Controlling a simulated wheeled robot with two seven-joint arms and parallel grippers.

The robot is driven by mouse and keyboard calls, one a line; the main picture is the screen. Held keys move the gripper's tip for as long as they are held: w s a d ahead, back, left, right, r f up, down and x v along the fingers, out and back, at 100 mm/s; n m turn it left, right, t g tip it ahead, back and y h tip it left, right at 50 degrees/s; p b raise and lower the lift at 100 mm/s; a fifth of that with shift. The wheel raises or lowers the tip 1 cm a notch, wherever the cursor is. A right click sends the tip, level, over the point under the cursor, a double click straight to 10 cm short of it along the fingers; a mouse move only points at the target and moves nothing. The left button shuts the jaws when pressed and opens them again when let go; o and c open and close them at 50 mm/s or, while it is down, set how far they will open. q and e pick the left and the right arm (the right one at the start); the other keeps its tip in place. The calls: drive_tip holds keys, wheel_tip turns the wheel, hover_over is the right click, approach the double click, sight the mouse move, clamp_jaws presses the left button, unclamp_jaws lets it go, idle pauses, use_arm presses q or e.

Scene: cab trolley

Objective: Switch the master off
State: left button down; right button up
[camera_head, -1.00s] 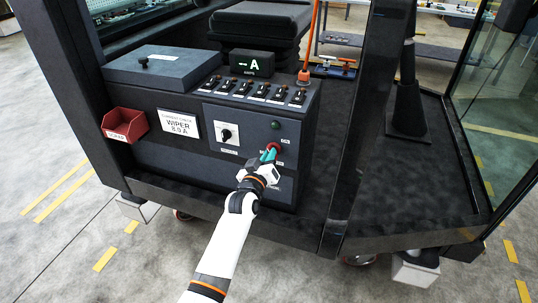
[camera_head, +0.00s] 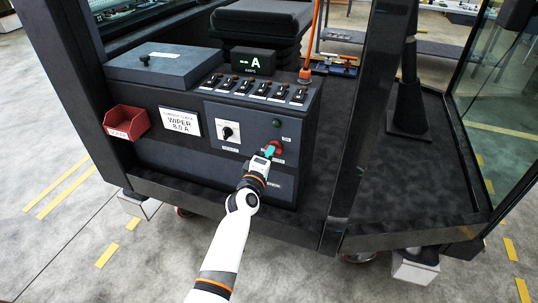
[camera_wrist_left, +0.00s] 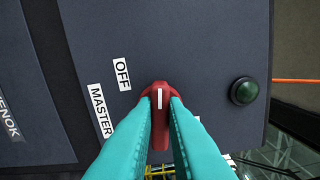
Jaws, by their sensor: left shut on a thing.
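The red master switch (camera_head: 278,146) is a rotary knob on the front of the dark console, low at the right. In the left wrist view the knob (camera_wrist_left: 160,98) has a white pointer line, which points up in the picture. The OFF label (camera_wrist_left: 121,74) is to its upper left and the MASTER label (camera_wrist_left: 101,110) to its left. My left gripper (camera_head: 269,152) is at the knob. Its teal fingers (camera_wrist_left: 160,120) are shut on the knob, one on each side, hiding part of its lower sides. My right gripper is not in view.
A green lamp (camera_head: 276,123) sits above the switch. A black selector (camera_head: 227,132) is to the left, with a row of toggle switches (camera_head: 254,88) on top. A red bin (camera_head: 127,122) hangs at far left. A dark post (camera_head: 365,120) stands to the right.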

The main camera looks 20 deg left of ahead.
use_arm(q)
drive_tip(key=shift+f+n, duration=0.1)
drive_tip(key=shift+n, duration=0.7)
drive_tip(key=c, duration=1.5)
unclamp_jaws()
drive_tip(key=shift+o, duration=0.2)
drive_tip(key=s+p, duration=0.3)
drive_tip(key=s, duration=0.9)
drive_tip(key=shift+a+p, duration=0.25)
drive_tip(key=shift+p, duration=0.1)
